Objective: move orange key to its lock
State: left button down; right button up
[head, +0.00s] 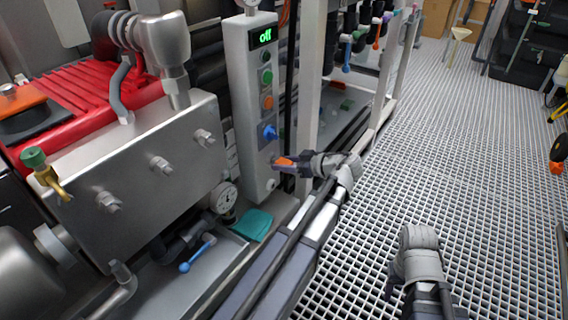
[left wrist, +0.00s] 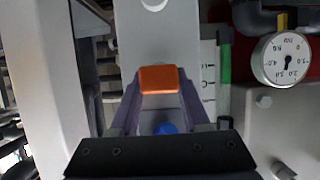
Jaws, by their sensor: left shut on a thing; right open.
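The orange key (head: 284,161) is held in my left gripper (head: 292,160), in front of the lower part of the grey control box (head: 246,85). In the left wrist view the orange key (left wrist: 158,79) sits between the two fingertips, with the box face behind it. A blue knob or key (head: 269,132) is on the box just above the held key. A pale round fitting (head: 270,184) is below it. I cannot tell which fitting is the key's lock, or whether the key touches the box. My right gripper (head: 391,284) is over the grating, open and empty.
The box has a lit "off" display (head: 264,37), green buttons and an orange one (head: 267,102). A pressure gauge (head: 224,197) and a blue-handled valve (head: 197,254) are at lower left. A pale post (head: 311,85) stands close right of the box. The grating floor (head: 475,165) is largely clear.

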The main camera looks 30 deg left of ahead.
pick_arm(q)
jog(key=shift+a, duration=0.6)
jog(key=shift+c, duration=1.5)
grip_release()
jog(key=shift+d, duration=0.1)
jog(key=p+v, duration=0.3)
jog(key=v, duration=0.4)
jog(key=shift+d, duration=0.3)
jog(key=shift+r, duration=0.15)
